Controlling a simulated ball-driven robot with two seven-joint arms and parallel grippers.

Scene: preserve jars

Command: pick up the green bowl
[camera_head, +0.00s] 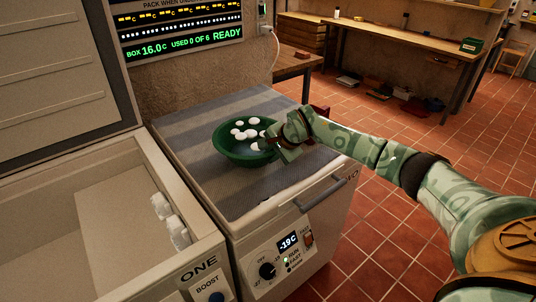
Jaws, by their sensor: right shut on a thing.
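The green bowl (222,147) sits on the striped cloth on top of the closed freezer, holding several white round pieces (247,132). My right arm reaches in from the right. My right gripper (268,144) is at the bowl's right side, shut on its rim. The gripper and wrist hide part of the right rim. The bowl looks level, and I cannot tell whether it is clear of the cloth. My left gripper is not in view.
The closed freezer's top is covered by a striped grey cloth (195,125), clear around the bowl. An open chest freezer (110,215) with white pieces (168,220) at its right wall stands at left. A display panel (180,30) hangs behind. A wooden bench (400,45) stands farther back.

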